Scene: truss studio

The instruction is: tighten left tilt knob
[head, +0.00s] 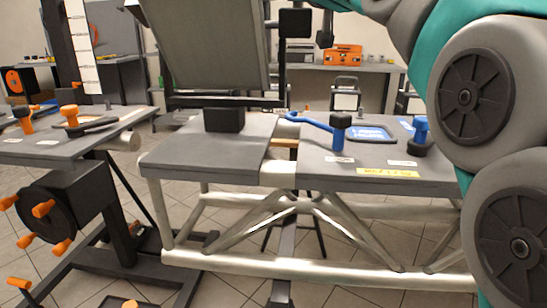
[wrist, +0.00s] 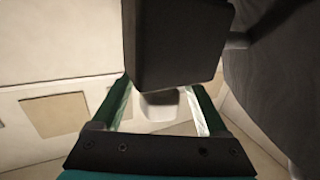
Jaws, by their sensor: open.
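A tilted grey panel (head: 205,45) stands on a black foot (head: 223,119) on the middle table. A black block (head: 295,22) sits at its upper right edge, and a dark upright piece (head: 325,30) hangs just right of that. I cannot tell which part is the left tilt knob. In the wrist view my gripper (wrist: 161,88) is open, its two green fingers apart. A dark block (wrist: 175,45) lies in front of the fingers and partly over the gap; contact is unclear. My fingertips are not clearly seen in the head view.
The middle table (head: 205,150) bears a blue-handled tool (head: 310,122) and a blue-black knob (head: 421,132). The left table (head: 50,152) holds orange knobs (head: 70,115). An orange-handled wheel (head: 45,222) is below it. An orange case (head: 342,56) is behind. Tiled floor shows between stands.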

